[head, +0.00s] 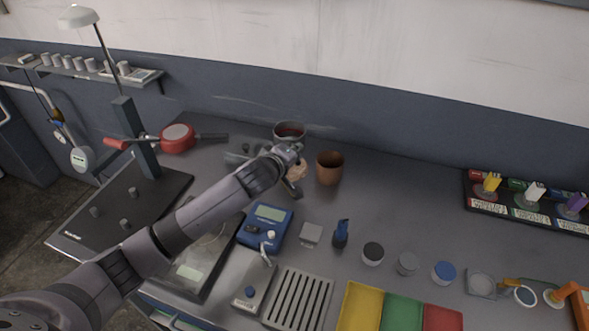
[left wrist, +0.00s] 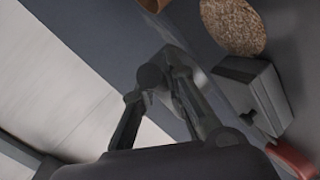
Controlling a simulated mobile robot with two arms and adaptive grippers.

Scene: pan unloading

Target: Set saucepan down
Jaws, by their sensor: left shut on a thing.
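The saucepan (head: 289,128), a grey-rimmed pan with a dark red inside, shows at the back of the bench near the wall, just beyond my left gripper. My left gripper (head: 293,169) reaches in from the left and is shut on the saucepan; its handle is mostly hidden behind the gripper and wrist. In the left wrist view the fingers (left wrist: 158,80) come together on a small grey part, and the pan's body cannot be made out. Whether the pan's base touches the bench cannot be told. My right gripper is not in view.
A brown pot (head: 329,168) stands close to the right of the gripper. A red pan (head: 178,138) is at the back left, by the lamp post (head: 135,137). A blue device (head: 265,226) is in front.

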